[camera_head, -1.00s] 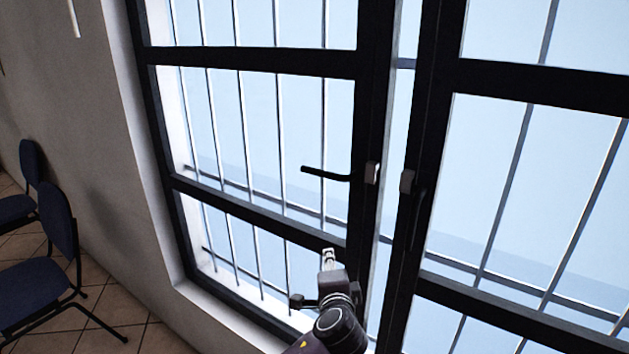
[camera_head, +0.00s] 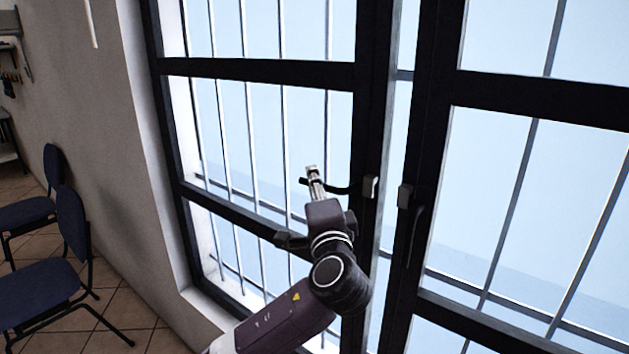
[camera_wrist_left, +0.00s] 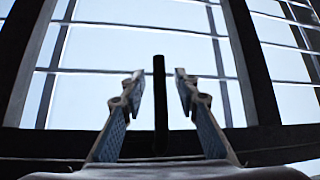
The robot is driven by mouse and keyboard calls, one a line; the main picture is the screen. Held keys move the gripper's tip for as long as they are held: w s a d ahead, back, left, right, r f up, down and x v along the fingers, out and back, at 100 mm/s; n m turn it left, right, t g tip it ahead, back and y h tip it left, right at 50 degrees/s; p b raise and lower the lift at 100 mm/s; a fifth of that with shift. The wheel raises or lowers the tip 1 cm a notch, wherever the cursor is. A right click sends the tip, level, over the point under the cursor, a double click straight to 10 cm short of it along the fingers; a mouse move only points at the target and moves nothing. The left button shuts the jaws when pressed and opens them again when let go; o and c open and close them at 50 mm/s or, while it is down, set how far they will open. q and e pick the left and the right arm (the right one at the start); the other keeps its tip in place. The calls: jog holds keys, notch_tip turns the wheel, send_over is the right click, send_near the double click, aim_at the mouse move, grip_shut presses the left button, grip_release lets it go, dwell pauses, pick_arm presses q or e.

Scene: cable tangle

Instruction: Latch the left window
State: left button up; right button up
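The left window (camera_head: 258,72) has a black frame with barred glass behind it. Its black lever handle (camera_head: 338,189) sticks out leftward, roughly horizontal, from a grey mount on the frame's right stile. My left gripper (camera_head: 312,172) is at the handle's free end and partly covers it. In the left wrist view the gripper (camera_wrist_left: 154,88) is open, with its two fingers apart. The dark handle (camera_wrist_left: 160,95) stands between them, with a gap visible on both sides. My right gripper is in neither view.
The right window (camera_head: 540,165) has its own handle (camera_head: 416,228), pointing down. A narrow light gap separates the two window frames. Blue chairs (camera_head: 50,290) stand by the wall at the left, away from the arm.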

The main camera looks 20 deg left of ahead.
pick_arm(q)
jog(key=shift+w+a, duration=0.15)
jog(key=shift+w, duration=0.05)
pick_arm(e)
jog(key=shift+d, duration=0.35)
pick_arm(q)
grip_shut()
